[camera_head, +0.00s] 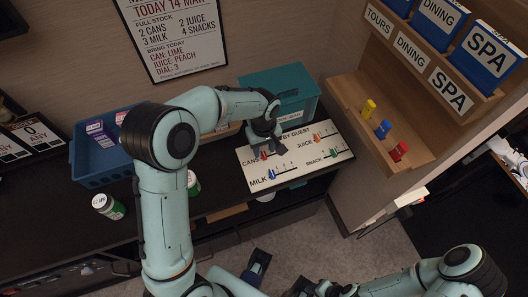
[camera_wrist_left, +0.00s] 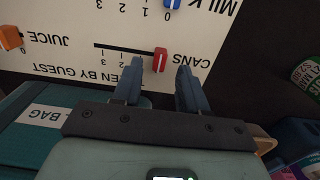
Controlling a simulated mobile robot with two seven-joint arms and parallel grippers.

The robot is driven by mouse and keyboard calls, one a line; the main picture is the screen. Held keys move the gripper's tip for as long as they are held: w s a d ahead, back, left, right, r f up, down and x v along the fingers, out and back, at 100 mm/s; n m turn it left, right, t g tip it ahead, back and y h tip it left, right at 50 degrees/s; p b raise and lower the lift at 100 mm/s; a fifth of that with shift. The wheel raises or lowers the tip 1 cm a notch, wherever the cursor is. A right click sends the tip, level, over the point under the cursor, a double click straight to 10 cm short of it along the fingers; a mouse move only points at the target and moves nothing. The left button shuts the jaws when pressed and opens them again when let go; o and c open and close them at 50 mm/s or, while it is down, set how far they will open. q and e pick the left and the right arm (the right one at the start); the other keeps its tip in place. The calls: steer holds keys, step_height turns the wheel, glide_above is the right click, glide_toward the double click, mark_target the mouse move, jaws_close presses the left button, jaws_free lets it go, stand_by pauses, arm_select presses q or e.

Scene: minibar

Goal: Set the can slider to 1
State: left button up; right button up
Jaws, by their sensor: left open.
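The white slider panel (camera_head: 272,158) lies on the dark counter and has rows for cans, milk, juice and snack. The red cans slider knob (camera_wrist_left: 160,60) sits at the end of its track nearest the CANS label (camera_wrist_left: 194,59). My left gripper (camera_wrist_left: 161,68) is open, with one fingertip on each side of the red knob; contact cannot be told. In the head view my left gripper (camera_head: 267,149) comes down over the cans row and hides part of it. My right gripper (camera_head: 302,287) is low at the bottom edge, away from the panel.
The blue milk knob (camera_wrist_left: 172,4) and orange juice knob (camera_wrist_left: 11,38) are on neighbouring tracks. A teal box (camera_head: 283,85) stands behind the panel. A blue bin (camera_head: 90,160) and green-white cans (camera_head: 108,206) are at left; a wooden shelf (camera_head: 410,150) is at right.

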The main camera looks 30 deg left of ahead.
mark_target(271, 155)
arm_select(q)
steer(key=shift+f, duration=1.5)
steer(key=shift+c, duration=0.3)
jaws_close()
steer(key=shift+w+d, duration=0.85)
steer(key=shift+w, duration=0.2)
steer(key=shift+o, duration=0.3)
jaws_free()
step_height(271, 155, up, 14)
steer(key=p, duration=0.1)
steer(key=shift+f, duration=0.25)
